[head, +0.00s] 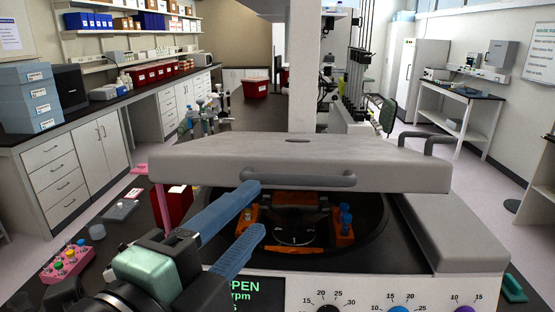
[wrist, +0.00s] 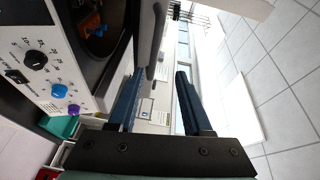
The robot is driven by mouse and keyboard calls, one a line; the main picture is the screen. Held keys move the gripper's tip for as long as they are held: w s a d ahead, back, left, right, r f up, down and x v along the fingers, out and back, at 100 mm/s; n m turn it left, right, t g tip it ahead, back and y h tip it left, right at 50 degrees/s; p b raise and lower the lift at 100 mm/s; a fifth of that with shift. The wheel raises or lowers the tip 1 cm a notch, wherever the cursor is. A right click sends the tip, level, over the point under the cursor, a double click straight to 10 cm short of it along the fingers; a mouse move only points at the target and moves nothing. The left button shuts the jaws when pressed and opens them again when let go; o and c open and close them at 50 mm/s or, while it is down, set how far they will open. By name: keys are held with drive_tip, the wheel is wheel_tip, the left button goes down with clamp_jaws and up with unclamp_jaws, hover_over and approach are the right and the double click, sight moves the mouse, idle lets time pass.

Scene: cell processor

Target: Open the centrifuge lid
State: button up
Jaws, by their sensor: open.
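The centrifuge (head: 400,285) stands in front of me. Its grey lid (head: 400,165) is raised clear of the bowl, and its front edge faces me. The lid's bar handle (head: 300,181) runs along that front edge. Under the lid, the dark bowl shows a rotor (head: 294,232) with orange buckets (head: 343,238) and blue-capped tubes. My gripper (head: 260,208) is open and empty, with its blue fingers in front of the lid's left half, tips just left of and below the handle. In the wrist view, the gripper (wrist: 160,75) has a grey bar close beyond its left finger.
The front panel has a black knob (head: 327,309), a blue knob (head: 398,309) and a display (head: 240,287) partly hidden by my gripper. Open floor lies at right.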

sight(292, 182)
drive_tip(key=shift+m+g, duration=0.3)
drive_tip(key=shift+m, duration=0.3)
drive_tip(key=p+x, duration=0.4)
drive_tip(key=x, duration=0.7)
drive_tip(key=shift+d+f, duration=0.15)
drive_tip(key=shift+d, duration=0.1)
drive_tip(key=shift+w+d+f+p, duration=0.1)
drive_tip(key=shift+w+p, duration=0.05)
drive_tip(key=shift+w, duration=0.2)
drive_tip(key=shift+w+d+f+p, duration=0.1)
drive_tip(key=shift+w+p, duration=0.05)
drive_tip(key=shift+w, duration=0.15)
clamp_jaws()
